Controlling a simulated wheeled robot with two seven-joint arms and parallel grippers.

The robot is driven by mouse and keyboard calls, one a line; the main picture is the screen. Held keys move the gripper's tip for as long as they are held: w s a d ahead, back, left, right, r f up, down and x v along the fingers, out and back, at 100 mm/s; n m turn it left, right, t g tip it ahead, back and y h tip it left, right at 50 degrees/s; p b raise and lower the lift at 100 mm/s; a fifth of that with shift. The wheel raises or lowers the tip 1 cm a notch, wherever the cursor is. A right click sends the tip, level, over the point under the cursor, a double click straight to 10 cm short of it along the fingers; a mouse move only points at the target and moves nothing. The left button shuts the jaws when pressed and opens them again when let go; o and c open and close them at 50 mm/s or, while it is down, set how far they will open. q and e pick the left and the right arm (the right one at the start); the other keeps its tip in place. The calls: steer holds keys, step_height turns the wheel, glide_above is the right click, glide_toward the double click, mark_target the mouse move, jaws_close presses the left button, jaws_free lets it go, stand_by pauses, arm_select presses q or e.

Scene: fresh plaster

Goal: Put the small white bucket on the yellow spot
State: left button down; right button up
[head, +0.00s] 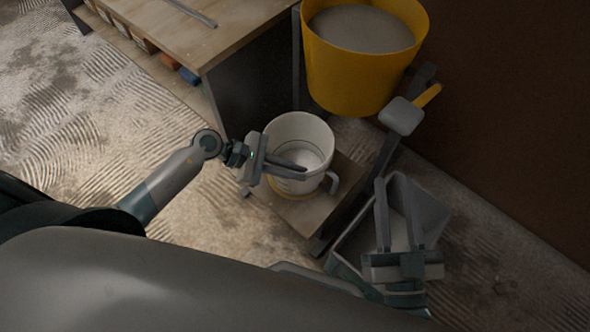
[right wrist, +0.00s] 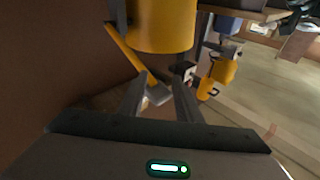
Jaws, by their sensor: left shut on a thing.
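The small white bucket (head: 312,130) stands upright over a small wooden platform in the head view, with a grey handle at its lower right. My left gripper (head: 302,170) is shut on the near left side of the bucket. A strip of the yellow spot (head: 288,189) shows under the bucket's near edge; the bucket covers the rest. I cannot tell whether the bucket's base touches it. My right gripper (head: 398,188) is open and empty, to the right of the platform. Its two fingers stand apart in the right wrist view (right wrist: 160,88).
A large yellow bucket (head: 358,75) filled with grey plaster stands behind the white bucket. The wooden platform (head: 318,218) has a bare near edge. A wooden table (head: 185,35) is at the upper left. A brown wall (head: 510,110) closes the right side. Streaked floor lies open at the left.

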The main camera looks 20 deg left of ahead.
arm_select(q)
steer(key=c, duration=1.8)
jaws_free()
steer(key=shift+c, duration=0.2)
arm_select(e)
steer(key=shift+r, duration=0.2)
